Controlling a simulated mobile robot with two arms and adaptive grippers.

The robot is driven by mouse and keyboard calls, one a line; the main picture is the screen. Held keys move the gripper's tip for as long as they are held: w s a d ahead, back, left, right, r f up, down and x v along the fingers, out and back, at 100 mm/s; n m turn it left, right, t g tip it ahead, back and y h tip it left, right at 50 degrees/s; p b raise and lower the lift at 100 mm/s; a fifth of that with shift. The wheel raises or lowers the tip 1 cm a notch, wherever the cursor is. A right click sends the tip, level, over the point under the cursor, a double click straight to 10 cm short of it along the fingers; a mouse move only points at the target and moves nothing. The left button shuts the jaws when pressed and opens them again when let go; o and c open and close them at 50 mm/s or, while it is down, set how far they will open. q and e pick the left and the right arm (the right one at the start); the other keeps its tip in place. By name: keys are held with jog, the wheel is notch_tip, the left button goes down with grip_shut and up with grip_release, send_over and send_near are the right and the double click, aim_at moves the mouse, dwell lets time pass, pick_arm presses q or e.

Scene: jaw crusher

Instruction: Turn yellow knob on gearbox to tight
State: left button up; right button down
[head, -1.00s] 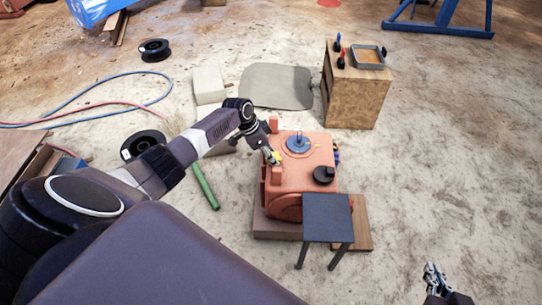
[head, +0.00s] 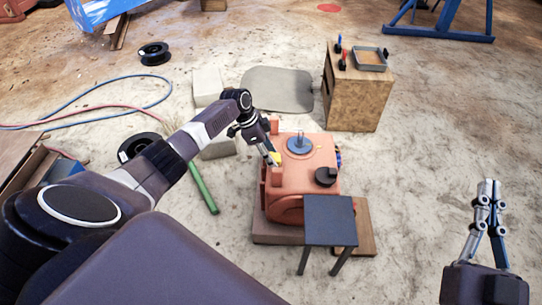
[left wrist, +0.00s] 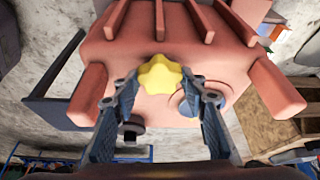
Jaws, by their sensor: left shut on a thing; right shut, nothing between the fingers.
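The orange-red gearbox (head: 306,178) stands on a low base in the middle of the head view. Its yellow knob (left wrist: 160,74) is star-shaped and sits between my left fingertips in the left wrist view. In the head view only a little of the knob (head: 275,159) shows beside my fingers. My left gripper (head: 271,159) reaches the gearbox's left side and is shut on the knob; it also shows in the left wrist view (left wrist: 158,82). My right gripper (head: 488,186) is shut and empty, above bare floor at the right.
A dark small table (head: 329,220) stands close in front of the gearbox. A wooden cabinet (head: 356,98) with a grey tray (head: 370,58) stands behind right. A green bar (head: 204,189) and a cable spool (head: 138,147) lie at left. The right floor is clear.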

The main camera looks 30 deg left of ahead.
dwell(0.3)
pick_arm(q)
jog(key=o, duration=1.2)
jog(key=shift+c, duration=0.2)
jog(key=v, duration=1.2)
jog(key=shift+d+f, duration=0.1)
